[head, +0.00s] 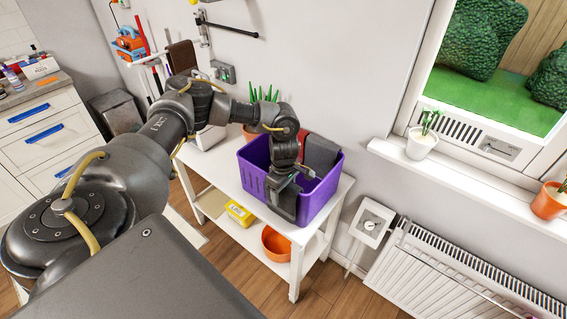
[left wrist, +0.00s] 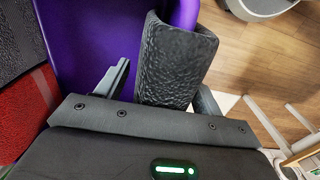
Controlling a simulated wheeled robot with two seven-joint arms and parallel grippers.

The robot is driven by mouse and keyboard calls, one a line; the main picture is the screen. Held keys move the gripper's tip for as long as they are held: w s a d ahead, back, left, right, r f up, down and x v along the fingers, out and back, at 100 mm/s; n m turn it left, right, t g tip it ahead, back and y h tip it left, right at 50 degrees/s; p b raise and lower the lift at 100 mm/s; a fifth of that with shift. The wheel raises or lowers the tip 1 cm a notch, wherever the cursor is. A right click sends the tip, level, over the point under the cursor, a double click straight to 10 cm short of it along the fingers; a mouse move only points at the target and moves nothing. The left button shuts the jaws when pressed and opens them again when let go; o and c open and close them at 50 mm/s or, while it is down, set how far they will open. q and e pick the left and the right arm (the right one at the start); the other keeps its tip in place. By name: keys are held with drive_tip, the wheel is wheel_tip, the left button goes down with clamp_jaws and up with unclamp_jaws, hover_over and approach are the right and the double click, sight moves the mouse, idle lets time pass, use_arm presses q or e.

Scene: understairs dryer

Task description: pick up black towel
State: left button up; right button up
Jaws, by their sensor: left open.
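The black towel (left wrist: 172,62) is a textured dark cloth draped over a rim of the purple basket (left wrist: 90,45) in the left wrist view. In the head view the towel (head: 284,207) hangs over the near side of the basket (head: 253,178). My left gripper (head: 288,184) points down over that rim. In the left wrist view its open fingers (left wrist: 160,92) stand on either side of the towel, one inside the basket and one outside. I cannot tell whether they touch it. My right gripper is not in view.
A grey cloth (head: 321,153) and a red cloth (head: 302,142) are also in the basket. The basket stands on a white table (head: 330,203); its lower shelf holds a yellow box (head: 239,213) and an orange bowl (head: 277,244). A radiator (head: 455,275) is at right.

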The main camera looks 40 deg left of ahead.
use_arm(q)
drive_tip(key=c, duration=1.1)
drive_tip(key=shift+r, duration=0.1)
wheel_tip(320, 180, up, 7)
drive_tip(key=shift+w+f+b, duration=0.1)
drive_tip(key=shift+f+b, duration=0.05)
drive_tip(key=shift+b, duration=1.1)
drive_tip(key=shift+r, duration=5.6)
